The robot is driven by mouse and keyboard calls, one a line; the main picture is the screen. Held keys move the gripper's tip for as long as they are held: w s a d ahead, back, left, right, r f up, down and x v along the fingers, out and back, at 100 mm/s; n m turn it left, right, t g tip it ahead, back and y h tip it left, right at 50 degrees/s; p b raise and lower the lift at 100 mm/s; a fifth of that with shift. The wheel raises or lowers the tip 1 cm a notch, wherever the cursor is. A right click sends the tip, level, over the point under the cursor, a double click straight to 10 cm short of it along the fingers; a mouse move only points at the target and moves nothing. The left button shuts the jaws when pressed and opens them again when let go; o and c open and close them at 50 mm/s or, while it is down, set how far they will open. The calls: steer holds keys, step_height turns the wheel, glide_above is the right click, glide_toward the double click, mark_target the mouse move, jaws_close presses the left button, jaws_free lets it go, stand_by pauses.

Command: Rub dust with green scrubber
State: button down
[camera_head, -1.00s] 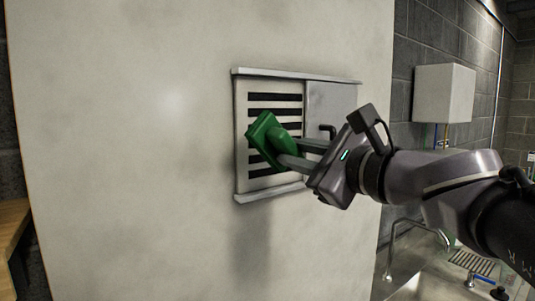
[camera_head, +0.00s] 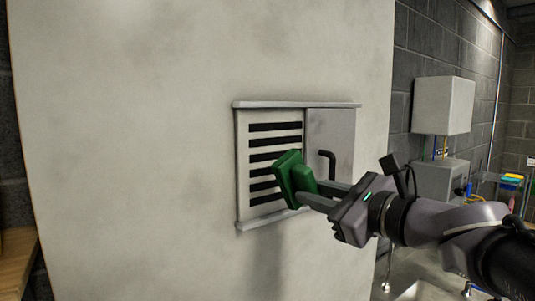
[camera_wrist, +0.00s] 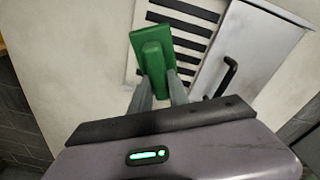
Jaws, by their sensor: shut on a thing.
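The green scrubber (camera_head: 291,176) is held in front of a slatted vent (camera_head: 256,210) on the pale wall, over the right part of its lower slats. My gripper (camera_head: 312,194) is shut on the scrubber's grip. In the wrist view the scrubber (camera_wrist: 148,52) stands between my fingertips (camera_wrist: 156,82), with its flat pad toward the wall, beside the vent slats (camera_wrist: 185,28). I cannot tell whether the pad touches the vent. Grey smudges that look like dust (camera_head: 195,190) show on the wall left of the vent and below it.
A grey sliding panel (camera_head: 330,135) with a dark handle (camera_head: 328,160) is right of the slats, close to my fingers. Ledges run along the vent's top and bottom. A white box (camera_head: 443,105) hangs on the brick wall at right. A wooden surface (camera_head: 18,258) is at lower left.

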steer(key=shift+w+f+m+p, duration=0.15)
steer(key=shift+w+m+p, duration=1.25)
steer(key=shift+w+p, duration=0.6)
steer(key=shift+w+f+m+p, duration=0.15)
steer(key=shift+w+m+p, duration=1.35)
steer(key=shift+p, duration=0.85)
steer(key=shift+x, duration=1)
